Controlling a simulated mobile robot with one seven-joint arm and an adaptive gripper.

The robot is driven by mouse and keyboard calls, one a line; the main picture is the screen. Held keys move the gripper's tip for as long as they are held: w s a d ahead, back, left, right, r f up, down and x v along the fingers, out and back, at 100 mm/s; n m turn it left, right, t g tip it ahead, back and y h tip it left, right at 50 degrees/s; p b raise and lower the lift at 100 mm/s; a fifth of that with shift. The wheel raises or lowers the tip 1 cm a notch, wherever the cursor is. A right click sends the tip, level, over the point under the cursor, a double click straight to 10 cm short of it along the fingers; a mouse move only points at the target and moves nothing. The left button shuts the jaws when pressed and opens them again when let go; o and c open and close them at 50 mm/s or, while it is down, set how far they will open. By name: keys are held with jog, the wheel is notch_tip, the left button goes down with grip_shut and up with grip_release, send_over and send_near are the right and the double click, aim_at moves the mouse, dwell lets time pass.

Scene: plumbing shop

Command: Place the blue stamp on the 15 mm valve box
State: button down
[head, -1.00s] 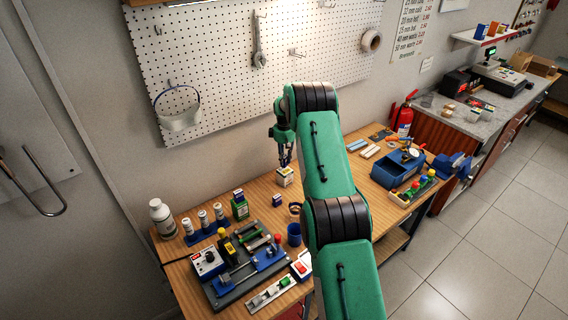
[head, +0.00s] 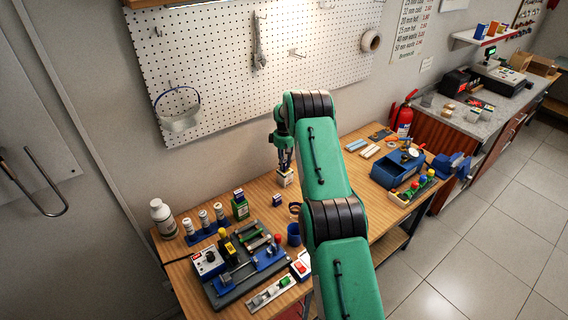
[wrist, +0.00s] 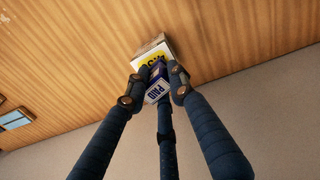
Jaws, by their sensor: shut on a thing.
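My gripper (head: 285,165) is above the middle back of the wooden bench. In the wrist view its dark fingers (wrist: 153,88) are closed around a small blue stamp (wrist: 157,84) with a white label reading "PAID". Just beyond the stamp is a small white box with a yellow marking (wrist: 151,51), standing on the bench; it also shows under my gripper in the head view (head: 286,179). The stamp overlaps the box in the wrist view; I cannot tell whether they touch. The size on the box is not readable.
A blue cup (head: 293,234) is nearer the front. A blue bin (head: 396,170) is at the right. The bench around the white box is mostly bare.

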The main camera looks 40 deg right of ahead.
aim_at(284, 161)
jog(key=shift+f, duration=0.2)
jog(key=c, duration=1.5)
grip_release()
jog(key=shift+r, duration=0.15)
notch_tip(284, 161, up, 12)
jog(key=shift+b, duration=0.9)
